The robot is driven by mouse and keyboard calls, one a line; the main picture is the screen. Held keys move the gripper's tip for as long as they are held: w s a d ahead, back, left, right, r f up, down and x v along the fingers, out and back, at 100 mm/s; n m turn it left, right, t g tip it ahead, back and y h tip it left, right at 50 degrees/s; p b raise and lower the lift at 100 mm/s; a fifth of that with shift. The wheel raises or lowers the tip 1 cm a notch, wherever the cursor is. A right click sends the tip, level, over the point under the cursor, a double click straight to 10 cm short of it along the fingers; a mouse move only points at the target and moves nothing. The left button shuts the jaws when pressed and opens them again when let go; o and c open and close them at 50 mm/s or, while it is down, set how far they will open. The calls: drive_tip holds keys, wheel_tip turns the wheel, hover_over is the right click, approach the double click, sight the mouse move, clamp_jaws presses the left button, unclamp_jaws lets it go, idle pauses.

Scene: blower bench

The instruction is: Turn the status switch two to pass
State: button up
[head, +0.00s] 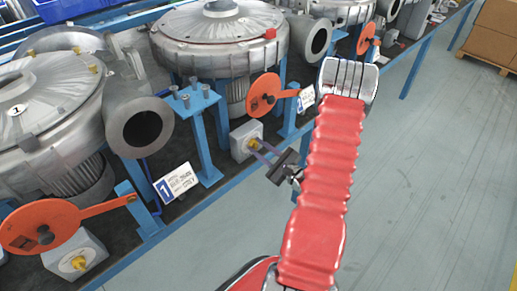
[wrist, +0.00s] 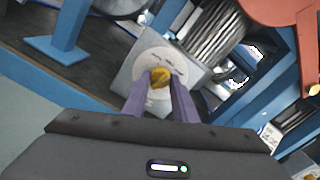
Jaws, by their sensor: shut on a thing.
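The status switch is a grey box with a yellow knob. In the head view this switch box (head: 240,143) sits on the bench edge beside a blue stand, below an orange disc. Its yellow knob (wrist: 159,77) shows in the wrist view on a round pale dial plate (wrist: 152,62). My gripper (wrist: 158,88) has its two purple fingers shut on the knob, one on each side. The gripper also shows in the head view (head: 257,146), reaching to the box from the right. The dial markings are too small to read, and the fingers hide part of the plate.
Another switch box (head: 77,258) with a yellow knob stands at the lower left, by the number 1 sign (head: 175,182). Orange paddles (head: 265,95) and blue posts (head: 198,130) stand close to the gripped switch.

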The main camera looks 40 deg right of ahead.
drive_tip(key=m, duration=0.5)
drive_tip(key=shift+a+f, duration=0.1)
drive_tip(key=shift+a, duration=0.05)
drive_tip(key=shift+m, duration=0.3)
drive_tip(key=o, duration=1)
drive_tip(key=shift+o, duration=0.2)
drive_tip(key=s, duration=1.3)
drive_tip(key=shift+s+d, duration=0.25)
drive_tip(key=shift+s, duration=0.15)
drive_tip(key=shift+f, duration=0.1)
